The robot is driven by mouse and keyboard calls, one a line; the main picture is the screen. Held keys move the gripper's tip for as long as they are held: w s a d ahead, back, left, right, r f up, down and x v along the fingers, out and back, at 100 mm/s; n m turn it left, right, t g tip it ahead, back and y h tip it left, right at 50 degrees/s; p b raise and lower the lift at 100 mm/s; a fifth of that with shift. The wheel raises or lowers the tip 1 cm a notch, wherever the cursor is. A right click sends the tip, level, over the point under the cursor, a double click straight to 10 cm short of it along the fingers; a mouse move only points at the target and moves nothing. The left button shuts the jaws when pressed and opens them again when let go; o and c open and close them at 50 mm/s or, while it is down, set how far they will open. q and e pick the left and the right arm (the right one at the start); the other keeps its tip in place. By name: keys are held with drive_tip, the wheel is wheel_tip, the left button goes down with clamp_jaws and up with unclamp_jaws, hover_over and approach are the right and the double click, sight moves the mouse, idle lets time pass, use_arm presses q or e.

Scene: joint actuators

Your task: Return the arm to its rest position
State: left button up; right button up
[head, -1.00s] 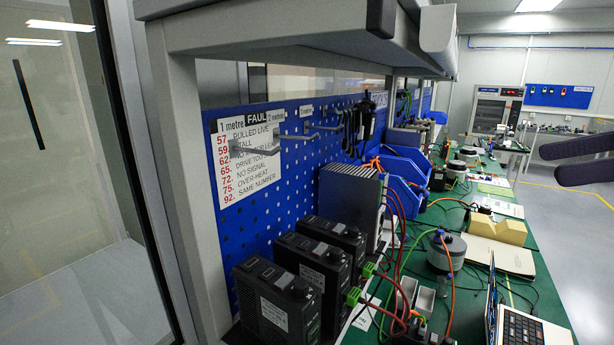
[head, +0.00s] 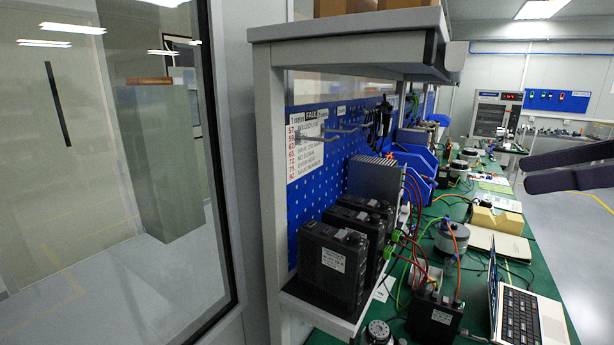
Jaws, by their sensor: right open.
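My right gripper (head: 530,173) reaches in from the right edge, above the floor on the right side of the green bench (head: 545,275). Its two dark fingers point left and stand slightly apart, with nothing between them. It is clear of the bench and of everything on it. My left gripper and arm are out of view.
The bench holds black drive units (head: 338,262), a round motor (head: 450,238), a laptop (head: 520,315) and loose cables. A grey shelf (head: 350,28) overhangs it by a blue pegboard (head: 335,185). A glass door (head: 110,170) stands left. Floor (head: 575,240) at right is open.

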drive_tip(key=w+d+f+m+h, duration=0.1)
drive_tip(key=w+f+m, duration=0.1)
drive_tip(key=w+f, duration=0.7)
drive_tip(key=w+a+f+m+g+h, duration=0.1)
drive_tip(key=w+f+m+h, duration=0.1)
drive_tip(key=f, duration=1.2)
drive_tip(key=w+a+f+m+g+h, duration=0.1)
drive_tip(key=w+a+f+h, duration=0.1)
drive_tip(key=f, duration=1.2)
drive_tip(key=s+f+m+g+h, duration=0.3)
drive_tip(key=s+f+h, duration=0.2)
drive_tip(key=s+f, duration=1.15)
wheel_tip(320, 180, down, 30)
drive_tip(key=s+g+b, duration=0.1)
drive_tip(key=s+b, duration=0.2)
drive_tip(key=b, duration=0.4)
use_arm(q)
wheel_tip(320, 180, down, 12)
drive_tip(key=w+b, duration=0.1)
drive_tip(key=b, duration=0.4)
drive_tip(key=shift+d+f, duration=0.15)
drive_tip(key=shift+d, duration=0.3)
use_arm(e)
drive_tip(key=s+d+f+g, duration=0.1)
drive_tip(key=s+d+f, duration=0.2)
drive_tip(key=s+f, duration=1.3)
wheel_tip(320, 180, down, 4)
drive_tip(key=shift+s+f, duration=0.15)
drive_tip(key=shift+f, duration=0.05)
